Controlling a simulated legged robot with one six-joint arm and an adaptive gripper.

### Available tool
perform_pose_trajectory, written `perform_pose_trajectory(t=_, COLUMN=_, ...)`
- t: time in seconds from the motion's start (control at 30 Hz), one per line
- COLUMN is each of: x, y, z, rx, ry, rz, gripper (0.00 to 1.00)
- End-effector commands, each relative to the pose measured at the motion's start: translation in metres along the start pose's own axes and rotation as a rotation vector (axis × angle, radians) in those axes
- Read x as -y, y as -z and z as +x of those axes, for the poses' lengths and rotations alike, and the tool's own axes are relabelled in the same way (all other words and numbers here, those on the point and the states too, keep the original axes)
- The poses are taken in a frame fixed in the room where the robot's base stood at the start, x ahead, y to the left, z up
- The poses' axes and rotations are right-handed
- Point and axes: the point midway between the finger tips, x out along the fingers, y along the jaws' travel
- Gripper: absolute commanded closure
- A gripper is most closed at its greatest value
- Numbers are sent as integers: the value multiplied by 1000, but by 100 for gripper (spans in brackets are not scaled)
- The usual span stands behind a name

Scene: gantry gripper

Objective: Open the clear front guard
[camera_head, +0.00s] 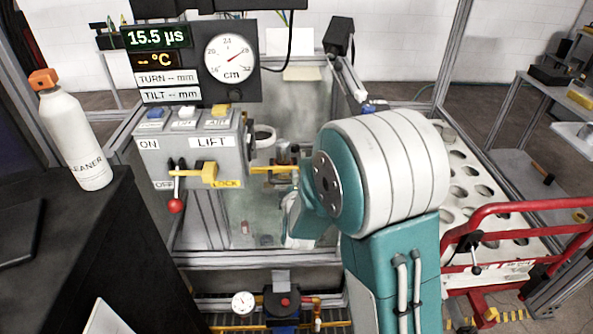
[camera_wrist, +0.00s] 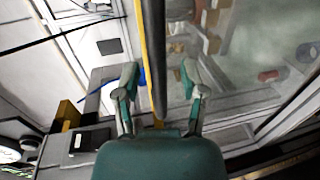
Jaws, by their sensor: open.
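The clear front guard (camera_head: 265,218) is the see-through panel on the front of the machine, below and right of the LIFT box. It also fills the right of the wrist view (camera_wrist: 240,60), with blurred parts behind it. A long dark and yellow bar (camera_wrist: 152,35) runs along the panel's edge in the wrist view; a yellow bar (camera_head: 268,169) shows in the head view, partly behind my arm. My gripper (camera_wrist: 159,72) is open, one finger on each side of the bar, with gaps visible. In the head view my arm hides the fingers.
The LIFT control box (camera_head: 205,150) has a red-knobbed lever (camera_head: 175,205) and a yellow latch (camera_head: 209,173). A cleaner bottle (camera_head: 72,135) stands on a dark cabinet at the left. A red rail (camera_head: 490,215) and a holed rack (camera_head: 470,180) are to the right.

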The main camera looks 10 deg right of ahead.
Motion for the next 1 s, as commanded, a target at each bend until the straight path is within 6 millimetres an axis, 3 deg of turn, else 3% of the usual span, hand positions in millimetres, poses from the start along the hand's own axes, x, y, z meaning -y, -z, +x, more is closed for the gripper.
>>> perform_pose_trajectory(t=0.33, x=2, y=1, z=-2, rx=1, ry=1, rz=0, gripper=46)
perform_pose_trajectory(t=0.4, x=2, y=1, z=-2, rx=1, ry=1, rz=0, gripper=77)
perform_pose_trajectory(t=0.47, x=2, y=1, z=-2, rx=1, ry=1, rz=0, gripper=100)
perform_pose_trajectory(t=0.77, x=3, y=1, z=-1, rx=1, ry=2, rz=1, gripper=100)
perform_pose_trajectory(t=1.0, x=23, y=0, z=3, rx=3, ry=7, rz=-1, gripper=100)
